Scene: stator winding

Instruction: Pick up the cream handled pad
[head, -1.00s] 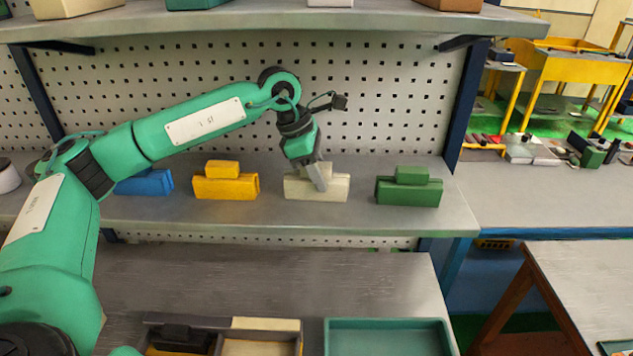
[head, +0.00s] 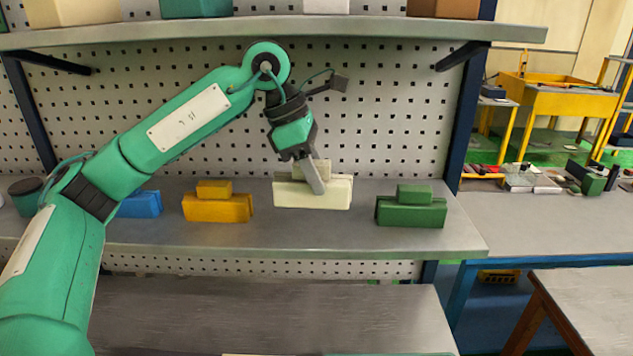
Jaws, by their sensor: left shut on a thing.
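The cream handled pad (head: 335,196) is a pale block with a narrower handle on top, on the middle shelf between a yellow pad and a green pad. My left gripper (head: 318,186) points down at it from above, its fingers shut on the handle and covering part of the front face. The pad looks level; I cannot tell whether its base still touches the shelf. My right gripper is not in view.
A yellow pad (head: 218,208) and a blue pad (head: 141,204) stand to the left, a green pad (head: 411,211) to the right. The upper shelf (head: 400,29) hangs above, with a perforated panel (head: 400,110) behind. The lower grey surface (head: 270,310) is mostly bare.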

